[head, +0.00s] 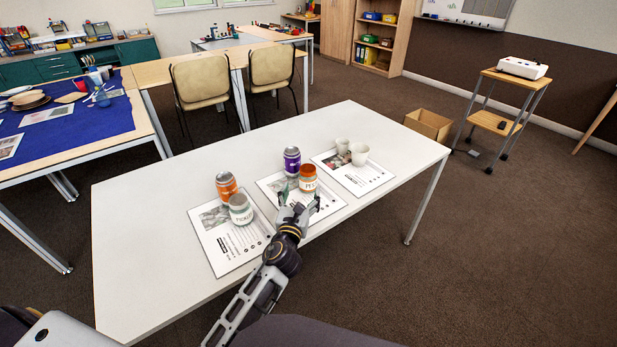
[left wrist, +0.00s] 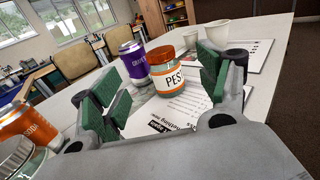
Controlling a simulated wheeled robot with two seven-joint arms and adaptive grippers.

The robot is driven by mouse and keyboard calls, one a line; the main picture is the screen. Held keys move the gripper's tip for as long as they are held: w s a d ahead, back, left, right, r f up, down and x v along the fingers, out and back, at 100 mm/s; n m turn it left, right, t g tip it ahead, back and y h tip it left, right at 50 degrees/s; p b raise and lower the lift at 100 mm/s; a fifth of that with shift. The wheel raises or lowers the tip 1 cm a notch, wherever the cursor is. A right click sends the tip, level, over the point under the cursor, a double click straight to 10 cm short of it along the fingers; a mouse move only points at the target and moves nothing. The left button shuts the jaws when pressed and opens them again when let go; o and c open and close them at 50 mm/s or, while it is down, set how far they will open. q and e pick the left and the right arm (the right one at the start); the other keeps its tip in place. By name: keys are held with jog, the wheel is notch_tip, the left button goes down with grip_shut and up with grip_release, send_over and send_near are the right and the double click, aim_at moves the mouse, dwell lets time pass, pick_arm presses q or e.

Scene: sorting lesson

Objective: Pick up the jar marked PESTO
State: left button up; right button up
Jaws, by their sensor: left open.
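The PESTO jar (head: 307,180) has an orange lid and a white label, and stands upright on the middle printed sheet (head: 270,188). In the left wrist view the jar (left wrist: 168,78) shows ahead, between the green-padded fingers. My left gripper (head: 297,207) is open and empty, just on the near side of the jar. It also shows in the left wrist view (left wrist: 160,90), with its fingers apart and the jar beyond them. A purple can (head: 292,160) stands behind the jar, to its left. My right gripper is in neither view.
An orange can (head: 226,184) and a grey-lidded jar (head: 240,209) stand on the left sheet (head: 222,252). Two white cups (head: 358,155) stand on the right sheet (head: 372,182). The white table (head: 150,275) is bare at its left end and right side.

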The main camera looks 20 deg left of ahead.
aim_at(306, 174)
pick_arm(q)
jog(key=shift+w, duration=0.1)
jog(key=shift+w+a, duration=0.15)
jog(key=shift+w, duration=0.8)
jog(key=shift+w+a, duration=0.1)
jog(key=shift+w, duration=0.8)
jog(key=shift+w+a+f+b, duration=0.1)
jog(key=shift+w+b, duration=0.05)
jog(key=shift+w, duration=0.95)
jog(key=shift+w+a+b, duration=0.1)
jog(key=shift+w+b, duration=0.05)
jog(key=shift+w, duration=1.1)
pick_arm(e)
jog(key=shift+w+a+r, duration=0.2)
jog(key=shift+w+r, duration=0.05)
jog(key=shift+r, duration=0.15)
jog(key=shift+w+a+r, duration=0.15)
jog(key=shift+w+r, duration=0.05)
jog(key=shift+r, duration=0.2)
